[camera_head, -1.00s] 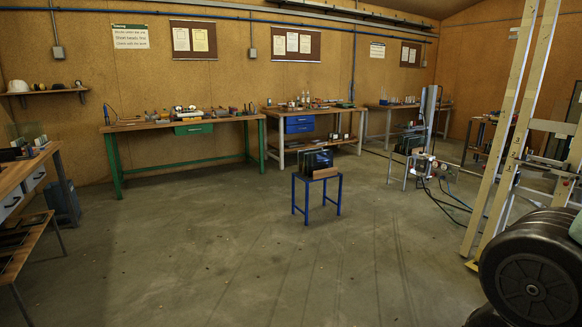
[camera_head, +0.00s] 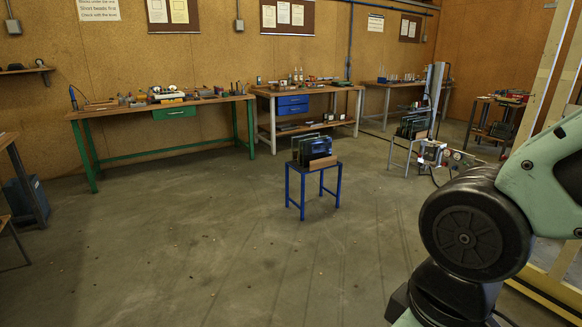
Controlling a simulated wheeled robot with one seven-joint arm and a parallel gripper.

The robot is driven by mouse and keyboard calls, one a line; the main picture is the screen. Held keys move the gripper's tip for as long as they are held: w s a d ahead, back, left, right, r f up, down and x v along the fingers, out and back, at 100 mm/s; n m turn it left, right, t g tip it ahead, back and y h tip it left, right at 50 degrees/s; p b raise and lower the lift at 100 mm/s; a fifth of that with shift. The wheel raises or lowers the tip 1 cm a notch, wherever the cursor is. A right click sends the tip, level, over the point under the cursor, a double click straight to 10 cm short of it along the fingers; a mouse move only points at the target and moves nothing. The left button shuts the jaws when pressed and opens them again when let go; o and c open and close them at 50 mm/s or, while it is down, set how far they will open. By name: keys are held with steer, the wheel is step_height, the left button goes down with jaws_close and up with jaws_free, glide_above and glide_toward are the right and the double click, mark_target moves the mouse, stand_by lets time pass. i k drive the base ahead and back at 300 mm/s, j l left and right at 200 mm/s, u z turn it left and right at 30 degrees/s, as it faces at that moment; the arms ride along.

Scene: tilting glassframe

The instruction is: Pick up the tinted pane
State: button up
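Dark glass panes (camera_head: 314,147) stand upright in a wooden rack (camera_head: 323,162) on a small blue stool (camera_head: 312,187) in the middle of the floor. I cannot tell which of them is the tinted pane; the front one looks dark blue-black. A second group of dark panes (camera_head: 412,126) stands on a grey stand (camera_head: 403,150) further back at the right. My arm fills the right foreground, and my gripper is not in view.
Bare concrete floor (camera_head: 220,240) lies open around the blue stool. Behind it stand a green-legged workbench (camera_head: 170,110) and a bench with blue drawers (camera_head: 292,105). A cream frame (camera_head: 550,275) rises at the right, partly behind my arm.

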mark_target(315, 150)
steer(key=i, duration=4.65)
steer(key=i+z, duration=0.1)
steer(key=i, duration=0.5)
steer(key=i+j+z, duration=0.1)
steer(key=i, duration=0.45)
